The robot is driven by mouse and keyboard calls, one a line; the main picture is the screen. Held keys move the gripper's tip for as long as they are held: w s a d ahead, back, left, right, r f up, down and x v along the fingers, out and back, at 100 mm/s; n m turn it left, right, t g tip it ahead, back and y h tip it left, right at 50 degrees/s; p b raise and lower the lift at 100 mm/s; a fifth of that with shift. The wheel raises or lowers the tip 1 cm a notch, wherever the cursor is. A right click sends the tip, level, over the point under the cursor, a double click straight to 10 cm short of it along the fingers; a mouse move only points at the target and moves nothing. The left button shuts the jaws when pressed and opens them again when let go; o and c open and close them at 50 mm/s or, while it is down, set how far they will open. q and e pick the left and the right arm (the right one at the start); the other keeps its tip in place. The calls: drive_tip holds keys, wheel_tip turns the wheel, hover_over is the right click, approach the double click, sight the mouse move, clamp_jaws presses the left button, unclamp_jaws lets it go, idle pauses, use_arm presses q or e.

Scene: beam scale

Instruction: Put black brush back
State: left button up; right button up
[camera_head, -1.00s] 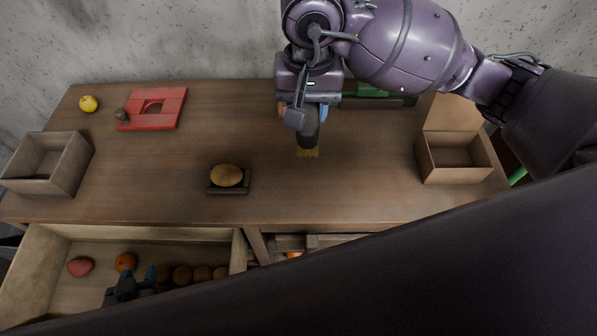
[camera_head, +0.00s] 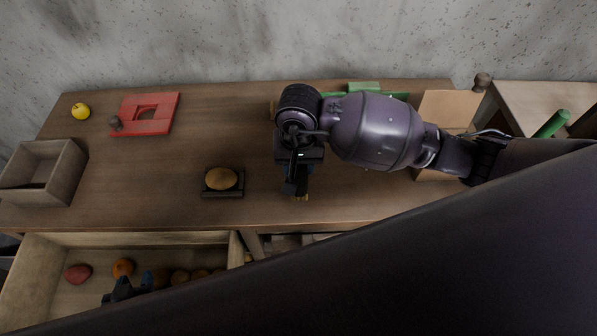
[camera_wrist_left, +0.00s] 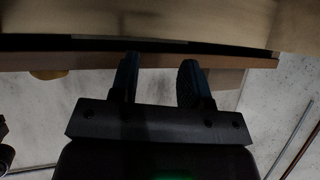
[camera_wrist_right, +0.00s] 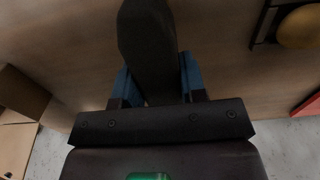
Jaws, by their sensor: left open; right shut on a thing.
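My right gripper (camera_wrist_right: 155,85) is shut on the handle of the black brush (camera_wrist_right: 146,40), which shows large between the blue fingers in the right wrist view. In the head view my right gripper (camera_head: 296,180) is over the table's front middle, and only the brush's tan bristles (camera_head: 301,197) peek out below it. The rest of the brush is hidden by my wrist there. My left gripper (camera_head: 130,290) is open and empty at the open left drawer (camera_head: 40,275). Its two fingers stand apart in the left wrist view (camera_wrist_left: 160,80).
A black stand with a tan oval object (camera_head: 221,179) is left of my right gripper. A grey open box (camera_head: 70,185), a red block (camera_head: 160,115) and a yellow fruit (camera_head: 80,111) are at left. A cardboard box (camera_head: 445,108) is at right. The drawer holds several fruits.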

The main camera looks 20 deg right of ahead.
drive_tip(key=shift+f, duration=2)
drive_tip(key=shift+f, duration=0.1)
drive_tip(key=o, duration=0.8)
drive_tip(key=shift+o, duration=0.2)
wheel_tip(320, 180, up, 12)
drive_tip(key=shift+r+b, duration=0.15)
drive_tip(key=shift+b, duration=0.4)
